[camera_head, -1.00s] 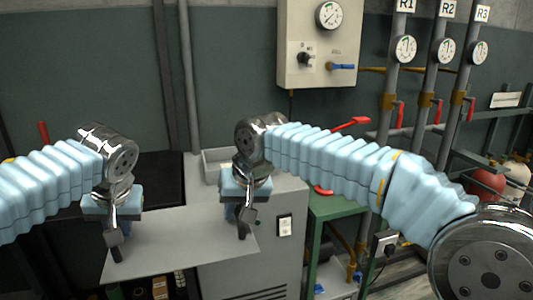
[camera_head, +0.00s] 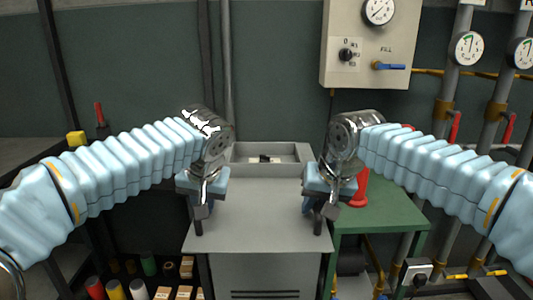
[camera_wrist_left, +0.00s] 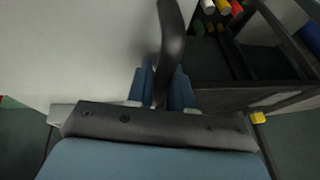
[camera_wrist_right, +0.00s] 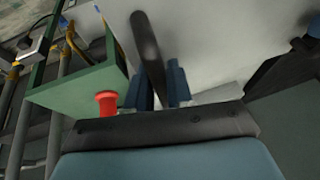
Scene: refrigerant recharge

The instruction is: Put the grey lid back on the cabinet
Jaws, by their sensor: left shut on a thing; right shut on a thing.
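The grey lid (camera_head: 258,215) is a flat panel held level by both arms, one dark handle at each side. My left gripper (camera_head: 200,203) is shut on the left handle (camera_wrist_left: 171,45). My right gripper (camera_head: 325,203) is shut on the right handle (camera_wrist_right: 148,42). The grey cabinet (camera_head: 265,275) stands beneath, its front showing below the lid's near edge. The lid hides much of the cabinet top and seems to overhang it on the left. Behind the lid, a grey recess (camera_head: 240,170) with a small dark part inside shows. The gap between lid and cabinet is hard to judge.
A green table (camera_head: 385,230) with a red object (camera_head: 360,190) stands close to the right. A dark shelf with bottles (camera_head: 118,288) and small boxes is at lower left. A gauge panel (camera_head: 365,45) hangs on the wall behind, with pipes at right.

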